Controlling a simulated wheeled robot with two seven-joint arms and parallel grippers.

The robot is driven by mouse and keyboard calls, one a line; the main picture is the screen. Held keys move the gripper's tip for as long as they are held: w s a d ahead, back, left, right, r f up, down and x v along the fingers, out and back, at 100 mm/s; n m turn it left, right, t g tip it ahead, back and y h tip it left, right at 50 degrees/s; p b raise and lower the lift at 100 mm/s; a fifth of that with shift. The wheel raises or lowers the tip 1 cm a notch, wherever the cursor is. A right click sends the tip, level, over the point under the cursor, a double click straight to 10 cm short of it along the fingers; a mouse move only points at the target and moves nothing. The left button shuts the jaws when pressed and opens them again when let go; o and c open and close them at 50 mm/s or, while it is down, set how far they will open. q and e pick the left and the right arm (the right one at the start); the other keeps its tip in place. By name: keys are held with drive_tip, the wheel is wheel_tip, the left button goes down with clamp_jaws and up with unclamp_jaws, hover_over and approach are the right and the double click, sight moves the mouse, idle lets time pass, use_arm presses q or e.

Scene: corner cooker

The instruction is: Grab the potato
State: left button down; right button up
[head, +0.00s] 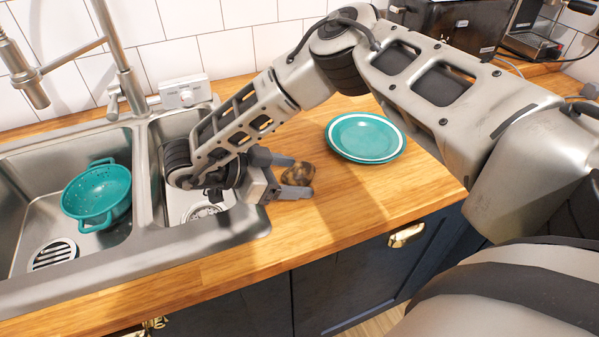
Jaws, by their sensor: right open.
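The potato (301,172) is brown and lies on the wooden counter, just right of the sink. My right gripper (300,180) is low over the counter and points to the right. Its jaws are open, with the potato at or between the fingertips. I cannot tell whether the fingers touch it. Part of the potato is hidden by the gripper. My left gripper is not in view.
A teal plate (365,137) lies on the counter to the right. A teal colander (98,195) sits in the left sink basin (35,180), near a tall faucet (118,50). Dark appliances (450,27) stand at the back right. The counter front is clear.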

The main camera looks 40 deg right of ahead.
drive_tip(key=c, duration=1.1)
drive_tip(key=shift+r, duration=0.1)
